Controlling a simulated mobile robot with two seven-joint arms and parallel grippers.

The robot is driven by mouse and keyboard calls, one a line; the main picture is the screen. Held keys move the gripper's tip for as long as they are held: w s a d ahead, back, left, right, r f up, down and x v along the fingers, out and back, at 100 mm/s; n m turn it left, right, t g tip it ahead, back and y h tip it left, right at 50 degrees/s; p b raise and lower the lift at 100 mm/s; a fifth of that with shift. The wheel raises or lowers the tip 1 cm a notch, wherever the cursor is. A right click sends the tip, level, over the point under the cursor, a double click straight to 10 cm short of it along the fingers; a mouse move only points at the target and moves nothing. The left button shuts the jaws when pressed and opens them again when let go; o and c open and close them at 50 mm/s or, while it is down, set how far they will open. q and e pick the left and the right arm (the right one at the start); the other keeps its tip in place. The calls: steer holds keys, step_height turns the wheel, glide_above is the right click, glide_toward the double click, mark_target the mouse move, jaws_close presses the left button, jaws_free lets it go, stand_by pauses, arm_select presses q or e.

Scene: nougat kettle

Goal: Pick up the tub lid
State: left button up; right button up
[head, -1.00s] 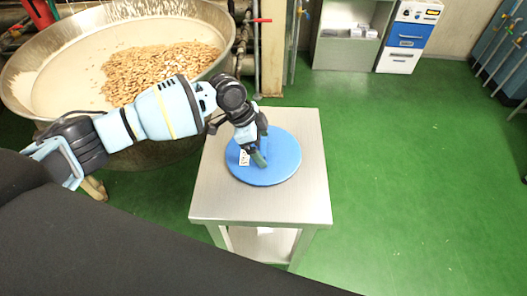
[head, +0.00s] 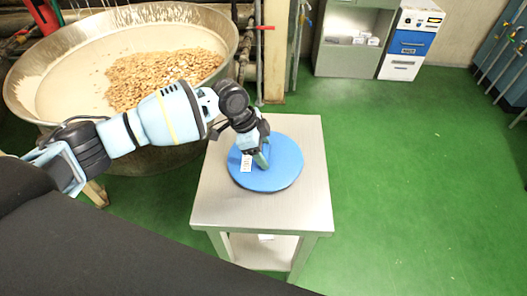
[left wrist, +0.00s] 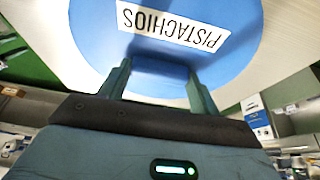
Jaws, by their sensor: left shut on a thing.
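The tub lid (head: 283,172) is a flat blue disc over the grey metal table in the head view. I cannot tell whether it touches the table top. My left gripper (head: 262,157) comes down over its middle and is shut on a raised blue part of it. In the left wrist view the lid (left wrist: 90,40) fills the top, with a white label (left wrist: 172,27) reading PISTACHIOS. The left gripper's fingers (left wrist: 158,82) stand on both sides of the blue raised part. My right gripper is not in view.
The metal table (head: 305,205) has bare top around the lid and a lower shelf. A large steel kettle (head: 228,38) with brown nuts in a pale mass stands at left, behind my left arm. A cabinet (head: 342,58) and drawers (head: 406,45) stand at the back. Green floor is clear at right.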

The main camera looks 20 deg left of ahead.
arm_select(q)
steer(key=shift+r, duration=0.45)
step_height(320, 180, up, 3)
steer(key=shift+f, duration=0.2)
steer(key=s+a, duration=0.2)
steer(key=s, duration=0.2)
steer(key=s+a, duration=0.2)
steer(key=s, duration=0.3)
steer(key=s+a+r, duration=0.1)
steer(key=s+a, duration=0.2)
steer(key=s, duration=0.1)
steer(key=shift+s+p, duration=0.15)
steer(key=shift+p, duration=0.15)
steer(key=shift+s+a+r, duration=0.1)
steer(key=shift+s+a, duration=0.1)
steer(key=shift+s, duration=0.25)
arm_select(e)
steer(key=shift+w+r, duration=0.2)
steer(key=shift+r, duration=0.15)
